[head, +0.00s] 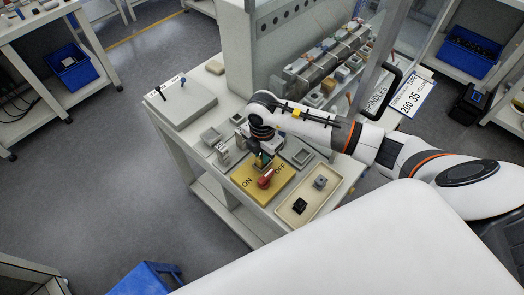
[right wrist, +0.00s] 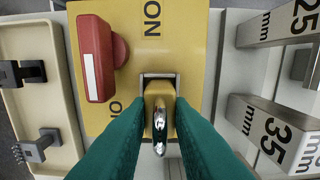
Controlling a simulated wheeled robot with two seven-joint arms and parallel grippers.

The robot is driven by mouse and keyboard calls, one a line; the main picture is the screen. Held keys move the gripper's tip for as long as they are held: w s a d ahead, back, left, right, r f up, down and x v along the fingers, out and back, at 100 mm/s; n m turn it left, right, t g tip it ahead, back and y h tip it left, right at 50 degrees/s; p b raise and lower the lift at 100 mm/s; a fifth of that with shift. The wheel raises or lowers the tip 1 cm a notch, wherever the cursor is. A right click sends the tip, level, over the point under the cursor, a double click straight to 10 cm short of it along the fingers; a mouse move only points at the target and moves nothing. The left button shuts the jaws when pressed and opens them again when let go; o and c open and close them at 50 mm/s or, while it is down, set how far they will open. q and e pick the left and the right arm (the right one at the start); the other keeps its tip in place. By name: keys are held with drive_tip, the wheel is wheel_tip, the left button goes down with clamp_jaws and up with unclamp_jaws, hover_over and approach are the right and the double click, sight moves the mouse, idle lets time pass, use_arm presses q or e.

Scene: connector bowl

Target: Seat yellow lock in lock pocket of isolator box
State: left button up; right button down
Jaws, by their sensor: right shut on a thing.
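The yellow isolator box (head: 248,192) lies on the bench, marked ON and OFF, with a red handle (head: 266,181). In the right wrist view the red handle (right wrist: 94,58) is at left on the yellow face (right wrist: 188,30). A grey-rimmed lock pocket (right wrist: 157,76) is beside it. My right gripper (right wrist: 160,135) has teal fingers shut on the yellow lock (right wrist: 159,92), whose shiny shackle points toward the camera. The lock lines up over the pocket; I cannot tell how deep it sits. In the head view my right gripper (head: 262,160) largely hides the lock. My left gripper is out of view.
A beige tray (head: 291,212) with a black and a grey part is beside the box. Steel blocks marked 25 (right wrist: 275,22) and 35 mm (right wrist: 270,130) are on the other side. A grey panel (head: 180,105) with small levers and a tall housing (head: 238,55) are farther back.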

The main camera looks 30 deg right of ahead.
drive_tip(key=shift+d, duration=0.15)
drive_tip(key=shift+f, duration=0.2)
drive_tip(key=c, duration=1.3)
unclamp_jaws()
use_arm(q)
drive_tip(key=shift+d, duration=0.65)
use_arm(e)
drive_tip(key=shift+r, duration=0.5)
use_arm(q)
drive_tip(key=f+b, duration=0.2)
drive_tip(key=b, duration=0.1)
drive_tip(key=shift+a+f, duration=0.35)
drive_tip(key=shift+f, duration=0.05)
use_arm(e)
wheel_tip(320, 180, up, 11)
drive_tip(key=shift+r, duration=0.2)
